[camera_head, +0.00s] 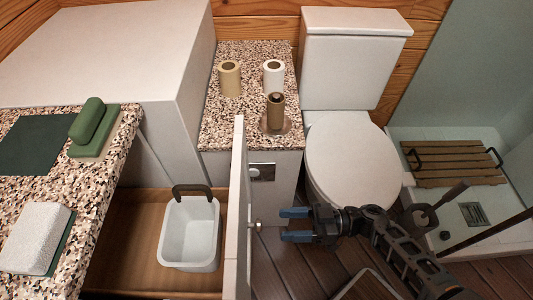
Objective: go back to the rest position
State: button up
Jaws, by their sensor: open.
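My gripper (296,224) is at the lower middle of the head view, with its two blue fingertips apart and nothing between them. The fingers point left, toward an open white cabinet door (238,215) and its small round knob (257,225). A small gap seems to lie between the fingertips and the knob, but I cannot tell the depth exactly. My dark arm reaches in from the lower right, in front of the toilet (350,160) and the floor.
A white bin (190,235) with a dark handle stands inside the open cabinet. Paper rolls (273,73) and a brown roll on a holder (276,112) stand on the speckled ledge. A speckled counter (110,155) is at left. A wooden slatted mat (455,165) lies at right.

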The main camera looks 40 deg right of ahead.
jog(key=s+r+m+t+h+p, duration=0.1)
jog(key=s+r+h, duration=0.3)
jog(key=r, duration=0.5)
jog(key=s+a+r+m+t+h+p, duration=0.1)
jog(key=s+r+m+h, duration=0.3)
jog(key=s+r, duration=0.4)
jog(key=s+r+m+t+h+p, duration=0.1)
jog(key=s+r+h, duration=0.5)
jog(key=r, duration=0.6)
jog(key=shift+s+a+m+t, duration=0.25)
jog(key=shift+m+t, duration=0.15)
jog(key=shift+m, duration=0.3)
